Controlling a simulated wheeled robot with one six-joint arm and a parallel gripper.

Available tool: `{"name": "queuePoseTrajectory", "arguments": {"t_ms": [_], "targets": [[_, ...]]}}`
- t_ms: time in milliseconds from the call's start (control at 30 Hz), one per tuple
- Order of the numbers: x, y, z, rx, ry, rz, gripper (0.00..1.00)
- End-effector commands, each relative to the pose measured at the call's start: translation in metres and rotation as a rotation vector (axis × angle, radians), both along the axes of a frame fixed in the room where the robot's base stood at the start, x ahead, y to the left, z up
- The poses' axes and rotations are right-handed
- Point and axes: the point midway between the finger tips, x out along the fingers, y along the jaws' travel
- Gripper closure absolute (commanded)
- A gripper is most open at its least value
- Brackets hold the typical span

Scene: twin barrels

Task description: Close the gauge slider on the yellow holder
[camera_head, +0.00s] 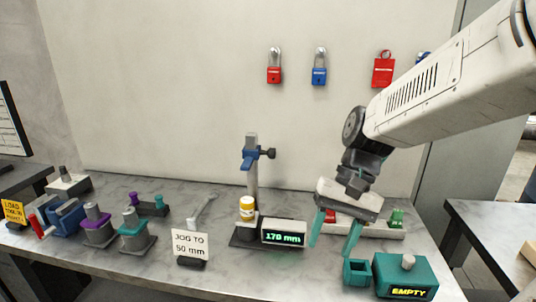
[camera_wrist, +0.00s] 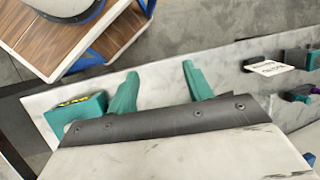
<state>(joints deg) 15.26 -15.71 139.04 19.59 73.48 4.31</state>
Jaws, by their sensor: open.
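The height gauge stands on the marble bench in the head view, with a grey upright column (camera_head: 252,190). Its blue slider (camera_head: 250,155) with a dark knob (camera_head: 267,153) sits high on the column. The yellow holder (camera_head: 247,208), with a white band, is on the gauge base below the slider, with a clear gap between them. The gauge display (camera_head: 283,233) reads 170 mm. My gripper (camera_head: 333,241) is open and empty, to the right of the display, pointing down. Its teal fingers also show apart in the wrist view (camera_wrist: 160,70); the gauge is not visible there.
A sign (camera_head: 190,245) reads "JOG TO 50 mm". A teal box (camera_head: 405,276) marked EMPTY and a small teal block (camera_head: 357,272) are near my fingers. Several tools and fixtures (camera_head: 97,225) fill the left. Padlocks (camera_head: 274,70) hang on the wall.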

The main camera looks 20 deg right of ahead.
Motion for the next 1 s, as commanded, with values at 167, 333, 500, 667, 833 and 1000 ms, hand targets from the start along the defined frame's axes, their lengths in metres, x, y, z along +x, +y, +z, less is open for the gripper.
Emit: {"name": "queuePoseTrajectory", "arguments": {"t_ms": [167, 333, 500, 667, 833, 1000], "targets": [[0.047, 0.002, -0.009, 0.207, 0.123, -0.259, 0.49], [0.100, -0.003, -0.013, 0.427, 0.236, -0.526, 0.49], [0.165, -0.024, -0.014, 0.686, 0.352, -0.811, 0.49], [0.229, -0.054, -0.004, 0.960, 0.454, -1.051, 0.49], [0.266, -0.069, 0.030, 1.160, 0.507, -1.152, 0.49], [0.272, -0.067, 0.041, 1.211, 0.568, -1.184, 0.49]]}}
